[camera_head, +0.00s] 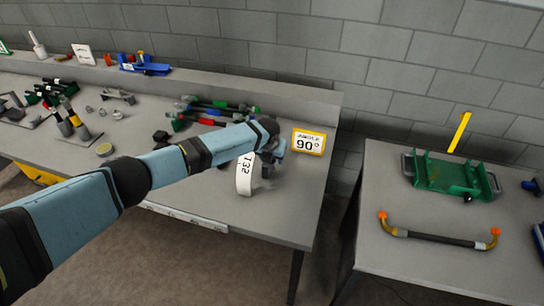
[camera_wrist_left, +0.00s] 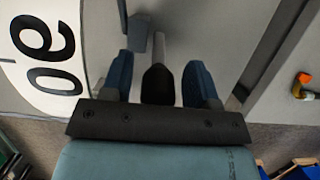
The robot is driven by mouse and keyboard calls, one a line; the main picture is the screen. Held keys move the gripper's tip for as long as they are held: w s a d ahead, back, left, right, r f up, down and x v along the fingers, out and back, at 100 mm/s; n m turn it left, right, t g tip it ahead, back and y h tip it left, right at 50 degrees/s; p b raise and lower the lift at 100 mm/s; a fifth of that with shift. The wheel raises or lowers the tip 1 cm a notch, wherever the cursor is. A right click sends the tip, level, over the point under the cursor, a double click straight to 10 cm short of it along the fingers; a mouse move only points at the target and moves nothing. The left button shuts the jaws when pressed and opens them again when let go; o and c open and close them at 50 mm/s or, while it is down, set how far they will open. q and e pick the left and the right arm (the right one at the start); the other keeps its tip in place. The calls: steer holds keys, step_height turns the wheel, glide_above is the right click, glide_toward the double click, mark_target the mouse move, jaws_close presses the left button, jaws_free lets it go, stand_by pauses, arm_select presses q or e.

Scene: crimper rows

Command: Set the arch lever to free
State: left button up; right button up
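In the left wrist view a lever with a dark grip (camera_wrist_left: 158,84) and a grey rod lies between the two blue fingers of my left gripper (camera_wrist_left: 160,82). A narrow gap shows on each side of the grip, so the fingers look open around it. A white dial plate with large black numerals (camera_wrist_left: 40,92) is to the left. In the head view my left gripper (camera_head: 270,158) is at the bench's right part, beside the white curved scale (camera_head: 244,176), and hides most of the lever. A yellow sign reading "ANGLE 90°" (camera_head: 309,142) stands just behind. My right gripper is not in view.
The grey bench (camera_head: 290,215) carries several coloured-handled tools (camera_head: 215,106) behind my arm. A second table (camera_head: 385,265) at right holds a green fixture (camera_head: 447,174) and a bent tube with orange ends (camera_head: 440,238). A gap separates the tables.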

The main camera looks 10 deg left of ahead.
arm_select(q)
steer(key=v, duration=1.3)
steer(key=shift+r+b, duration=0.4)
steer(key=shift+b, duration=0.05)
steer(key=shift+s, duration=0.15)
steer(key=s+d+f+n+t+h, duration=0.1)
steer(key=s+d+f+n+h, duration=0.2)
steer(key=s+d+f+n, duration=0.35)
steer(key=s+d+f+n+t+h, duration=0.1)
steer(key=s+d+f+n+h, duration=0.25)
steer(key=s+f+n, duration=0.65)
steer(key=s+a+n+t+y, duration=0.1)
steer(key=s+a+n, duration=0.3)
steer(key=s, duration=0.3)
steer(key=s+a+f+n+t+y+p, duration=0.1)
steer(key=s+a+n+t, duration=0.1)
steer(key=s+a+n, duration=0.3)
steer(key=s+a+n+t+y, duration=0.1)
steer(key=s+a+n+t, duration=0.1)
steer(key=s+a+n, duration=0.3)
steer(key=s+n, duration=0.3)
steer(key=s, duration=0.3)
steer(key=shift+s+y+p, duration=0.25)
steer(key=shift+y+p, duration=0.1)
